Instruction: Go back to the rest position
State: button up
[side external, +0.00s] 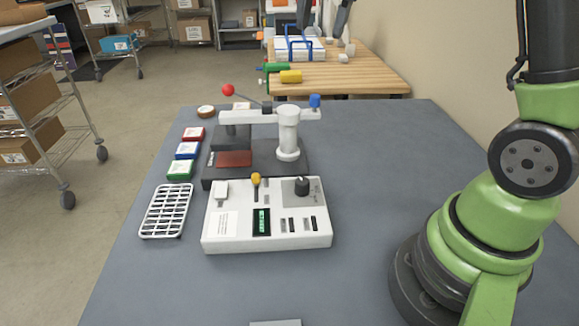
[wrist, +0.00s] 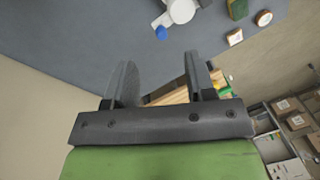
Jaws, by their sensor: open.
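My gripper (wrist: 159,62) shows in the wrist view with its two dark fingers spread apart and nothing between them. It is out of frame in the side view, where only my green and black arm shows at the right. In the wrist view the fingers are apart from the laminating press, whose white part (wrist: 181,10) and blue knob (wrist: 161,33) show at the top edge. In the side view the press (side external: 288,135) stands on the grey table (side external: 365,200), with a red ball (side external: 228,90) on its lever.
A white control box (side external: 225,235) with a small display stands before the press. A white rack (side external: 166,211) and red, blue and green boxes (side external: 188,151) lie at its left. A wooden bench (side external: 350,75) stands behind. The table's right part is clear beside my base.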

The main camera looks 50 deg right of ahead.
jog(key=s+a+n+t+y, duration=0.1)
jog(key=s+a+n+t, duration=0.1)
jog(key=s+a+n, duration=0.3)
jog(key=s+a+n+t+y, duration=0.1)
jog(key=s+a+n+t, duration=0.2)
jog(key=s, duration=0.9)
jog(key=shift+s+a+f+n, duration=0.15)
jog(key=shift+s+a+n, duration=0.2)
jog(key=shift+a+n, duration=0.6)
